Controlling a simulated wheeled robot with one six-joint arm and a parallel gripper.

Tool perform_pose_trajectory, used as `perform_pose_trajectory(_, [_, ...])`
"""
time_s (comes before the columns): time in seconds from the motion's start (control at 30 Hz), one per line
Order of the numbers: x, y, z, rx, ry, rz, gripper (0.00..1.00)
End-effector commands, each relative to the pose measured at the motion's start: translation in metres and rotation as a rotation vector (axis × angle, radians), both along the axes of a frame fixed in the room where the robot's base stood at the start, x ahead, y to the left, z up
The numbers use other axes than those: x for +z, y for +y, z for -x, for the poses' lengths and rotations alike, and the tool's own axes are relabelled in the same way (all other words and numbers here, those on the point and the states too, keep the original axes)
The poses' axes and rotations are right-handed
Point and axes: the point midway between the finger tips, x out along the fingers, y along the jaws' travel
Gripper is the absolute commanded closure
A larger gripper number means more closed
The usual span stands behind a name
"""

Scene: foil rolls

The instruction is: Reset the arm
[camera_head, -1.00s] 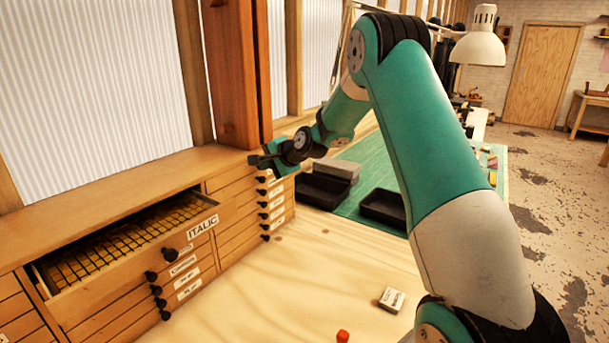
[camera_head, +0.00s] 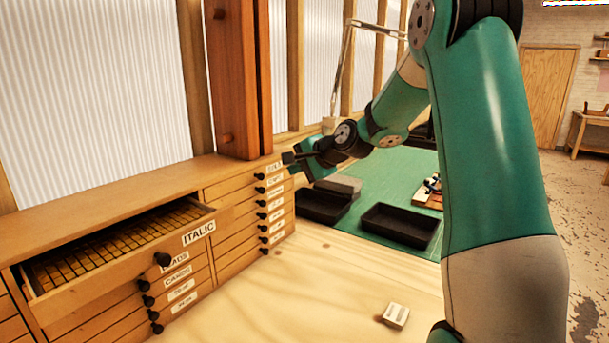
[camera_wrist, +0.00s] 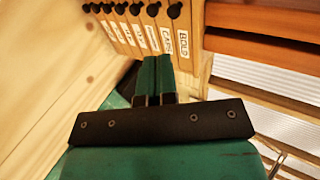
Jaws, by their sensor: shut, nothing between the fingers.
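My gripper (camera_head: 288,158) is in the air at the right end of the drawer cabinet, near the top of the right drawer column (camera_head: 240,215). In the wrist view its two green fingers (camera_wrist: 155,75) lie together with nothing between them. Beyond the fingertips in that view are labelled drawer fronts with black knobs, one marked BOLD (camera_wrist: 183,35). Whether the fingertips touch the cabinet cannot be told. My arm rises from the lower right and bends down to the left toward the cabinet.
The ITALIC drawer (camera_head: 130,255) is pulled out, showing rows of type. A small white box (camera_head: 396,315) lies on the wooden top (camera_head: 310,280), mostly clear. A lamp arm (camera_head: 345,65) stands behind.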

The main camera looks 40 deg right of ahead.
Motion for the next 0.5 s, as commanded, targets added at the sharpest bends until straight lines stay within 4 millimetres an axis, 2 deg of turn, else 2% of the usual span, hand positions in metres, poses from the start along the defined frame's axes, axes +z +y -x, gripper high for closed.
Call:
perform_pose_trajectory(0.13, [0.007, -0.004, 0.014, -0.002, 0.0, 0.0, 1.0])
perform_pose_trajectory(0.4, [0.011, -0.004, 0.019, -0.001, 0.002, 0.0, 1.0])
perform_pose_trajectory(0.47, [0.011, 0.002, 0.02, 0.017, 0.007, 0.01, 1.0])
perform_pose_trajectory(0.5, [0.011, 0.011, 0.021, 0.043, 0.013, 0.024, 1.0])
